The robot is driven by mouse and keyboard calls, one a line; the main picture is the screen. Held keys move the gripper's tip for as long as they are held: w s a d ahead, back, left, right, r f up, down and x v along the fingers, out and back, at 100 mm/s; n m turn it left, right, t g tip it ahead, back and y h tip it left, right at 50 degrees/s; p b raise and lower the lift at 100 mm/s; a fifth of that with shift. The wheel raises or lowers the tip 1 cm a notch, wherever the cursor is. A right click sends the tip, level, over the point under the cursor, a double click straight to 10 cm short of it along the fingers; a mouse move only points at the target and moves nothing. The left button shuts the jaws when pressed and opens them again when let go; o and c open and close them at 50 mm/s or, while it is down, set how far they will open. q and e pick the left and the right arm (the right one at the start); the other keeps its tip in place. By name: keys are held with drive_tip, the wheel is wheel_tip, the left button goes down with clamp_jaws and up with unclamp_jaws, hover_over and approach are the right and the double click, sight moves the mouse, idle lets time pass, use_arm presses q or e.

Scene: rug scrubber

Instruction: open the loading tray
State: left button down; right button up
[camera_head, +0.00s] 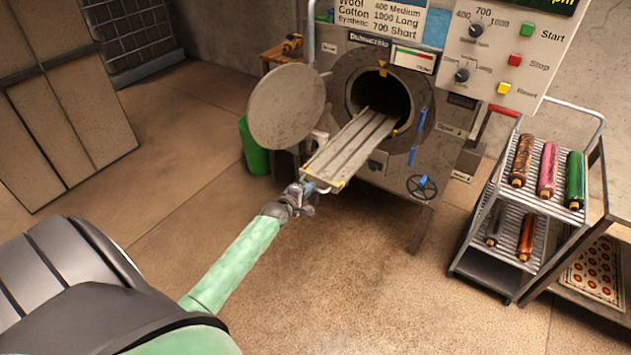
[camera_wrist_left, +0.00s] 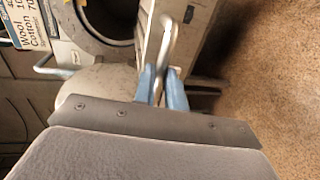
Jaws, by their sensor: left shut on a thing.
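The loading tray (camera_head: 350,147) is a long slatted metal tray with yellow-marked corners. It sticks out of the round dark opening of the rug scrubber (camera_head: 350,98), sloping toward me in the head view. My left gripper (camera_head: 303,192) is at the tray's near end, shut on its handle. In the left wrist view the blue fingers (camera_wrist_left: 163,90) close around the pale metal handle (camera_wrist_left: 166,50), with the tray's side (camera_wrist_left: 195,40) just beyond. The round door (camera_head: 287,106) stands swung open to the left of the opening. My right gripper does not show.
A cart (camera_head: 530,205) with several rolled rugs stands right of the machine. A control panel (camera_head: 505,45) hangs at the upper right. A green bin (camera_head: 254,148) stands behind the door. The floor in front of the tray is clear.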

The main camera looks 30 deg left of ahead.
use_arm(q)
drive_tip(key=shift+f+v, duration=0.25)
drive_tip(key=shift+v, duration=0.95)
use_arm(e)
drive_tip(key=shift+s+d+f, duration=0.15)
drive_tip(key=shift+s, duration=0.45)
use_arm(q)
drive_tip(key=shift+s, duration=0.1)
drive_tip(key=c, duration=1.5)
unclamp_jaws()
drive_tip(key=shift+o, duration=0.2)
